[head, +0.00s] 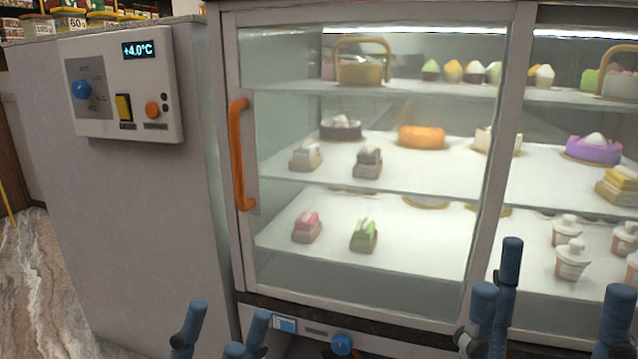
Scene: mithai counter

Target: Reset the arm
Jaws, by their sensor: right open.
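My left gripper (224,322) is at the bottom edge, left of the picture's middle, with its blue fingertips up and spread apart. Nothing shows between them. My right gripper (552,300) is at the bottom right, in front of the glass case, with its blue fingers spread wide and empty. Both grippers are cut off by the lower edge, and the arms behind them are hidden.
A glass display case (370,312) with sweets on several shelves fills the middle and right. Its door has an orange handle (240,155). A control panel (125,85) reads +4.0°C. Jars (70,20) stand at top left. Marbled floor (35,290) shows lower left.

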